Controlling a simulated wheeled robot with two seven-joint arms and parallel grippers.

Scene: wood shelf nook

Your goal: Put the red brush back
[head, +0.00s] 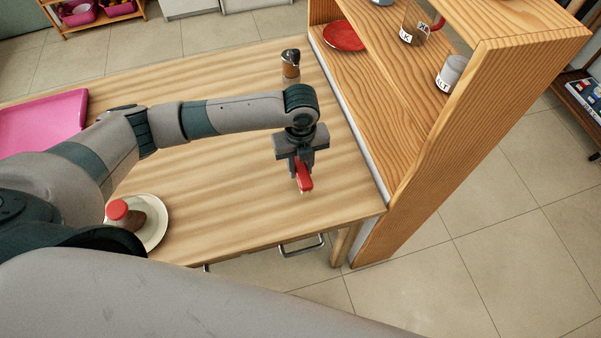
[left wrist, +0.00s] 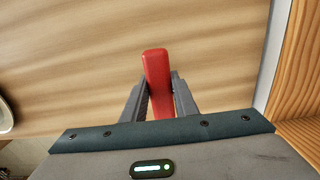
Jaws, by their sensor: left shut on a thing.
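The red brush (head: 304,181) is between the fingers of my left gripper (head: 301,166), near the right end of the wooden table. In the left wrist view the red brush (left wrist: 158,75) sticks out between the two grey fingers of the left gripper (left wrist: 160,90), which are shut on it. Whether the brush touches the table is hard to tell. The wooden shelf (head: 455,130) stands just right of the gripper. My right gripper is not in view.
On the shelf are a red plate (head: 344,36), a glass jar (head: 413,28) and a salt shaker (head: 451,72). A pepper mill (head: 290,65) stands at the table's back. A pink tray (head: 45,122) lies left.

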